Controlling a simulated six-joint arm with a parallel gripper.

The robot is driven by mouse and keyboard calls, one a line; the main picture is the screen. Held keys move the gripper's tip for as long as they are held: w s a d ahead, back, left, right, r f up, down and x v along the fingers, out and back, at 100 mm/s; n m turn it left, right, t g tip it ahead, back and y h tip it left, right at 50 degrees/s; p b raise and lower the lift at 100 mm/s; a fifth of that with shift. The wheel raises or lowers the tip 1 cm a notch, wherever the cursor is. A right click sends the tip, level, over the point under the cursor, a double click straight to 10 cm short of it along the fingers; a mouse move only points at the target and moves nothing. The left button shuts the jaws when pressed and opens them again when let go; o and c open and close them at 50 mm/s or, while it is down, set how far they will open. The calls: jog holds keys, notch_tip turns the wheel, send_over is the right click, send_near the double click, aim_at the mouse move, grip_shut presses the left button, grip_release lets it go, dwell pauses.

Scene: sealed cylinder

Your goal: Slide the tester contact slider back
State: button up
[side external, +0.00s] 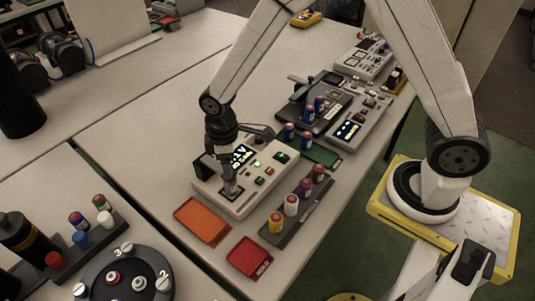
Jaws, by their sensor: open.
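The white tester (262,172) stands on the table in the middle of the side external view, with a lit display (242,155) and small coloured lights on its top. A grey metal contact part, which looks like the slider (231,187), is at the tester's near left end. My gripper (222,170) points down over that left end, close to the slider. It is open. The wrist and fingers hide part of the tester, and I cannot tell whether a finger touches the slider. No cell is clearly visible at the contacts.
Right of the tester is a dark rack (296,222) holding several batteries. An orange tray (202,220) and a red tray (250,258) lie in front. A green tray (322,154), more batteries and other devices stand behind. A round numbered carousel (125,277) is at lower left.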

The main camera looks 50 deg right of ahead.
jog(key=shift+f, duration=0.25)
grip_shut()
dwell(1.4)
